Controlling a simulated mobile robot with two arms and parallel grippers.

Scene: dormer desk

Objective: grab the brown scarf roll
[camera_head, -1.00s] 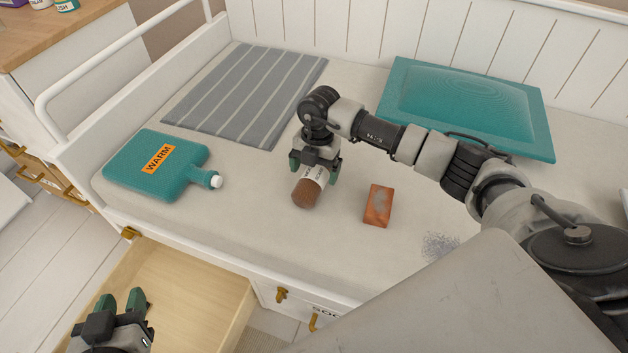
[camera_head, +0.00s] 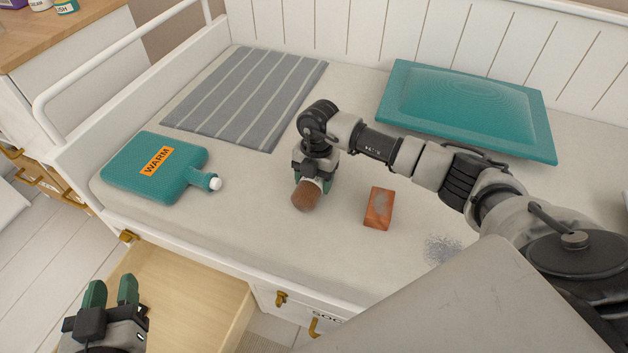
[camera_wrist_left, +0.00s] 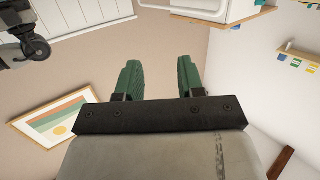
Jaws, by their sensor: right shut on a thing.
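The brown scarf roll (camera_head: 306,197) lies on the white daybed mattress, its round brown end facing the front. My right gripper (camera_head: 312,178) is down over it from above and shut on it, hiding most of its pale label band. My left gripper (camera_head: 112,290) is low at the front left, over the side of the open drawer. Its green fingers stand apart and empty. They also show spread in the left wrist view (camera_wrist_left: 160,80).
A teal hot water bottle (camera_head: 155,168) marked WARM lies to the left. A rust-brown block (camera_head: 378,208) lies right of the roll. A grey striped mat (camera_head: 245,95) and a teal cushion (camera_head: 465,105) lie behind. An open wooden drawer (camera_head: 190,290) juts out below the bed.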

